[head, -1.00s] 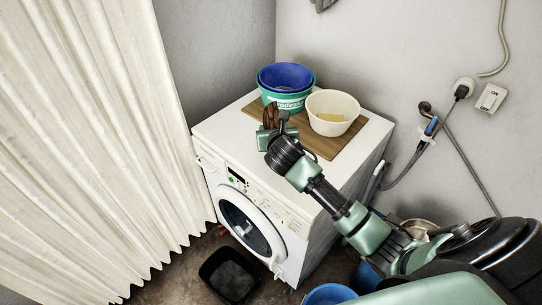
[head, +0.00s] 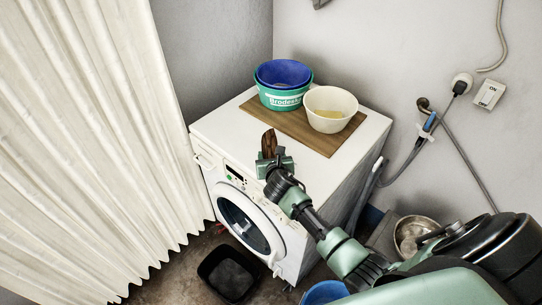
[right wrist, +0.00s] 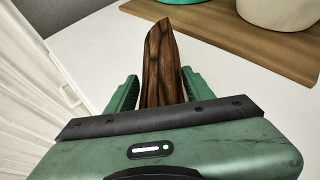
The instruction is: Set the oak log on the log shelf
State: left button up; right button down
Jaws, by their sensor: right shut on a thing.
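The oak log (head: 268,141) is a dark brown, streaked piece of wood, held in my right gripper (head: 271,160). It stands out beyond the fingers, over the front part of the white washing machine top. In the right wrist view the log (right wrist: 161,58) sits between the two green fingers of the gripper (right wrist: 155,90), and its lower end is hidden by the gripper body. I cannot tell whether the log touches the machine top. No thing in view is clearly a log shelf. My left gripper is not in view.
The washing machine (head: 218,125) carries a brown wooden board (head: 285,122) with a green-and-blue bucket (head: 284,87) and a cream bowl (head: 330,108). A white curtain (head: 90,130) hangs at left. A black bin (head: 228,275) and a blue tub (head: 325,292) stand low in front.

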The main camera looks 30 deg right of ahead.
jog(key=shift+r, duration=0.1)
jog(key=c, duration=0.6)
grip_release()
jog(key=v, duration=1.2)
